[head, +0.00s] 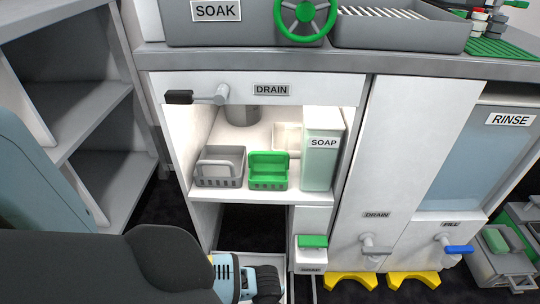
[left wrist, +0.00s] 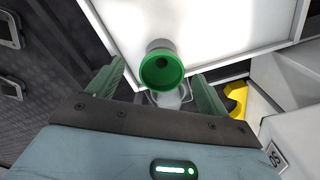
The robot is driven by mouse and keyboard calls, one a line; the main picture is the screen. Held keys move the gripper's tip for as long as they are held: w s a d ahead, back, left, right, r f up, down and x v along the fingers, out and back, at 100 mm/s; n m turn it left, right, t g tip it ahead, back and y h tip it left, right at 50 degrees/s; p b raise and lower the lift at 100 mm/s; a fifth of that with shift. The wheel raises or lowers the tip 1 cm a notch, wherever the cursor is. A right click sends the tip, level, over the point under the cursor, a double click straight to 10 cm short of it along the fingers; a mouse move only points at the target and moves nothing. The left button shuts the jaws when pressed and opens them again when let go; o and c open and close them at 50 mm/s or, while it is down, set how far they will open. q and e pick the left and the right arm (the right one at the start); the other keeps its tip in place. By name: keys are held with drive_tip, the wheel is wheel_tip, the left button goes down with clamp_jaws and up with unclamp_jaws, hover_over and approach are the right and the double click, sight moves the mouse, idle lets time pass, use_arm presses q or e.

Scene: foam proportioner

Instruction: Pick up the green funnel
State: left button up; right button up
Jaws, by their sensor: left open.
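The green funnel (left wrist: 162,69) shows in the left wrist view as a round green rim around a dark hole, with a grey part behind it. My left gripper (left wrist: 160,80) is open, with one finger on each side of the funnel in that picture. I cannot tell how far away the funnel is, and no contact shows. In the head view I cannot make out the funnel. My left arm fills the lower left there, and its fingertips are not clear. My right gripper is in neither view.
The open cabinet shelf (head: 262,191) holds a grey basket (head: 220,168), a green basket (head: 268,170) and a SOAP container (head: 321,165). A DRAIN panel (head: 300,89) with a black-tipped handle (head: 180,97) is above. Yellow feet (head: 414,278) stand on the dark floor.

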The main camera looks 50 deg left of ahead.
use_arm(q)
drive_tip(key=shift+w+d+f+b, duration=0.15)
drive_tip(key=shift+f+b, duration=0.8)
drive_tip(key=shift+f, duration=0.35)
drive_tip(key=shift+w+d+f+b, duration=0.15)
drive_tip(key=shift+f+b, duration=0.75)
drive_tip(key=shift+f, duration=0.4)
drive_tip(key=shift+r, duration=0.1)
drive_tip(key=c, duration=1.1)
drive_tip(key=shift+o, duration=0.2)
drive_tip(key=shift+r, duration=0.1)
